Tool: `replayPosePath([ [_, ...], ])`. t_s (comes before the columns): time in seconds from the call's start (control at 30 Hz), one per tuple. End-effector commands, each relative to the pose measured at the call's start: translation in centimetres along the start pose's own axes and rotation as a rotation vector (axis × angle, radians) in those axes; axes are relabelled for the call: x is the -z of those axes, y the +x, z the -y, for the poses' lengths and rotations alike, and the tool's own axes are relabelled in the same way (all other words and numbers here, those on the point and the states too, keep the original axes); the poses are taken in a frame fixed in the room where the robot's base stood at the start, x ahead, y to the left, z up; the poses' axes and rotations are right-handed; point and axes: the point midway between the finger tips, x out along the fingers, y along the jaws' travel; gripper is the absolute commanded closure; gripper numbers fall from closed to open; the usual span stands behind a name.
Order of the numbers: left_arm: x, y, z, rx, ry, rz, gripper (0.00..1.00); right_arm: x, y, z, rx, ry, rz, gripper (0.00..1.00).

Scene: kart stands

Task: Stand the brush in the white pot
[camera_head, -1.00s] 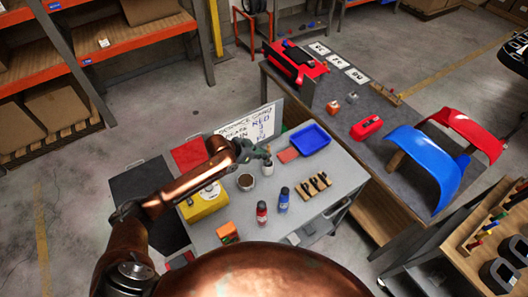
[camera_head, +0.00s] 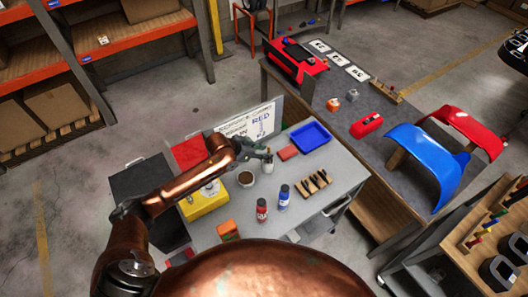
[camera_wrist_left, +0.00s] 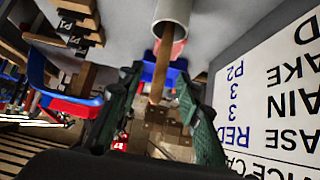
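The white pot (camera_head: 267,168) stands upright on the grey cart top (camera_head: 318,209), just below my left gripper (camera_head: 266,154). In the left wrist view the white pot (camera_wrist_left: 176,10) is at the top, its mouth facing the gripper. The brush's wooden handle (camera_wrist_left: 158,76) sticks out of the pot's mouth and runs down between the two green fingers of my left gripper (camera_wrist_left: 160,105). The fingers are spread, with a gap on both sides of the handle. The brush's lower end is hidden inside the pot. My right gripper is in no view.
A cup with dark contents (camera_head: 246,179) stands left of the pot. A red bottle (camera_head: 262,210) and a blue bottle (camera_head: 284,196) stand in front. A blue tray (camera_head: 309,138), red block (camera_head: 288,153) and lettered sign (camera_head: 250,123) are close behind.

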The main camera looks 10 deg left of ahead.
Motion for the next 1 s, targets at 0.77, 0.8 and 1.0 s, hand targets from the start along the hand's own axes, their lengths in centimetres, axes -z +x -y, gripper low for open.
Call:
replayPosePath([
  [0.77, 0.0, -11.7, 0.0, 0.0, 0.001, 0.0, 0.68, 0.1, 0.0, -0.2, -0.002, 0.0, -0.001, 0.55],
  [0.8, 0.0, -11.8, 0.0, 0.0, 0.001, 0.0, 0.68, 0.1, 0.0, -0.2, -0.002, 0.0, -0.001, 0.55],
  [1.0, 0.0, -11.9, 0.0, 0.0, 0.0, 0.0, 0.68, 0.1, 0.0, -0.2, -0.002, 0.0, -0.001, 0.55],
])
